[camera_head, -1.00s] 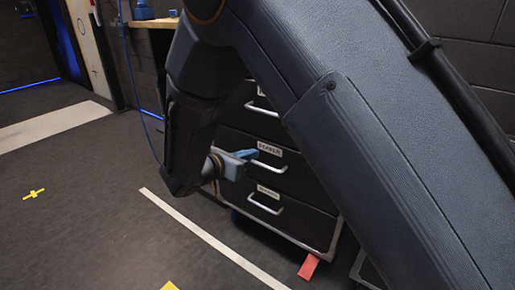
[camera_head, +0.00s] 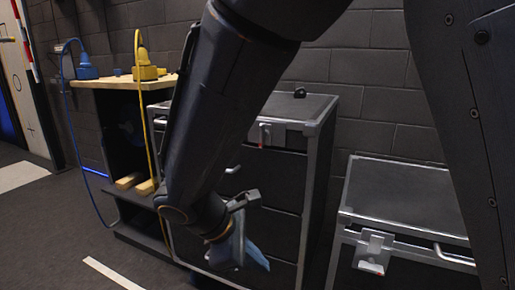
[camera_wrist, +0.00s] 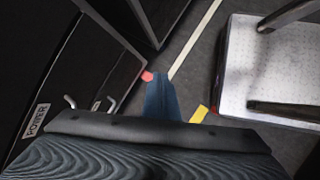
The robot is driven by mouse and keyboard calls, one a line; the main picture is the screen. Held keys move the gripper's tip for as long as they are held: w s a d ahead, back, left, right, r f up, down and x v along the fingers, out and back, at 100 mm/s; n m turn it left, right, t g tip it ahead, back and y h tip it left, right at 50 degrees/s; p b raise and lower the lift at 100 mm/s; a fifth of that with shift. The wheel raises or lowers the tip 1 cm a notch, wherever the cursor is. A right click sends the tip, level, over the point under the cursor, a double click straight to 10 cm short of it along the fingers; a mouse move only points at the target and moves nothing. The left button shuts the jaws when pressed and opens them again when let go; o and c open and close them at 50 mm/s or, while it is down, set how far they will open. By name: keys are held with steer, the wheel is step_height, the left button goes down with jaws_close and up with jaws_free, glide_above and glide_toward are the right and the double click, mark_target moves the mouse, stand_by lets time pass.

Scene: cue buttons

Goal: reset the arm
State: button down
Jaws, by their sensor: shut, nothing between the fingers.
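My gripper (camera_head: 252,258) hangs at the end of my bent arm in the head view, its blue fingers pointing down and to the right. It is shut and empty, in front of the dark drawer cabinet (camera_head: 283,208). The blue fingers also show together in the wrist view (camera_wrist: 160,98), above the floor and beside a dark drawer front with a "POWER" label (camera_wrist: 33,120). My arm hides part of the cabinet.
A wooden-topped bench (camera_head: 115,82) with a blue device (camera_head: 86,68) and a yellow device (camera_head: 147,70) stands at the left. A grey-topped case (camera_head: 408,190) is at the right. The wrist view shows a light platform (camera_wrist: 268,70). Floor is clear at lower left.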

steer(key=s+d+r+m+g+y, duration=0.25)
steer(key=s+m+y, duration=0.35)
steer(key=s+m, duration=0.6)
steer(key=d+r+m+p, duration=0.6)
steer(key=d+r+p, duration=1.1)
steer(key=p, duration=0.9)
step_height(320, 180, up, 5)
steer(key=shift+s+f, duration=0.2)
steer(key=shift+g, duration=0.25)
